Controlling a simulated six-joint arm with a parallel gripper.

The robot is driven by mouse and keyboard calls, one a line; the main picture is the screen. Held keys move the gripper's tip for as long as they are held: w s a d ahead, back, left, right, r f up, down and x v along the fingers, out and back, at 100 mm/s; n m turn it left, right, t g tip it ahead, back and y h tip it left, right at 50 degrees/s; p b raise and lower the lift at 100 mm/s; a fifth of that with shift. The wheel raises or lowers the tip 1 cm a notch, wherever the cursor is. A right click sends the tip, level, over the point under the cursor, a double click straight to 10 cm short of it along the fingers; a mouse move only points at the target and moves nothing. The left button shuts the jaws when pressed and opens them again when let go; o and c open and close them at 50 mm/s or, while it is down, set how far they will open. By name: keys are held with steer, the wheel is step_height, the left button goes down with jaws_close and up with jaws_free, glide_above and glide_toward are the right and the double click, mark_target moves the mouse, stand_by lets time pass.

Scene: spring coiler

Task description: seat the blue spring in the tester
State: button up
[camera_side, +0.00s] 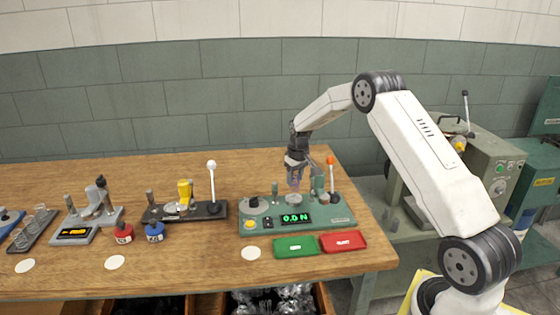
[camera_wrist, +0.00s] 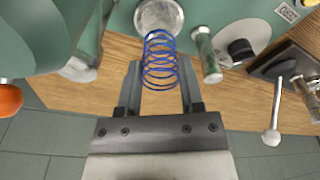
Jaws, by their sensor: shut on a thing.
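The blue spring (camera_wrist: 160,62) is an open wire coil held between the two fingers of my gripper (camera_wrist: 160,88) in the wrist view. Its far end overlaps a round metal plate (camera_wrist: 158,14) on the green tester; I cannot tell whether they touch. In the side view my gripper (camera_side: 295,172) points down over the tester (camera_side: 334,217), with the spring (camera_side: 294,184) faint and small below the fingers, above the metal plate (camera_side: 294,198). The tester has a green display (camera_side: 296,218) that appears to read 0.0 N and an orange-knobbed lever (camera_side: 331,160).
A green tray (camera_side: 296,246) and a red tray (camera_side: 343,241) lie in front of the tester. A black press with a white-knobbed lever (camera_side: 212,166) stands to its left, near red (camera_side: 123,234) and blue (camera_side: 155,232) pots. The wooden bench (camera_side: 190,262) has clear room at its front.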

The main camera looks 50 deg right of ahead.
mark_target(295, 186)
steer(key=shift+f, duration=1.35)
steer(key=shift+f, duration=0.65)
stand_by(1.4)
steer(key=o, duration=1.2)
steer(key=shift+c, duration=0.2)
steer(key=shift+r, duration=0.1)
steer(key=shift+r, duration=1.8)
steer(key=shift+r, duration=0.1)
steer(key=shift+r, duration=2.4)
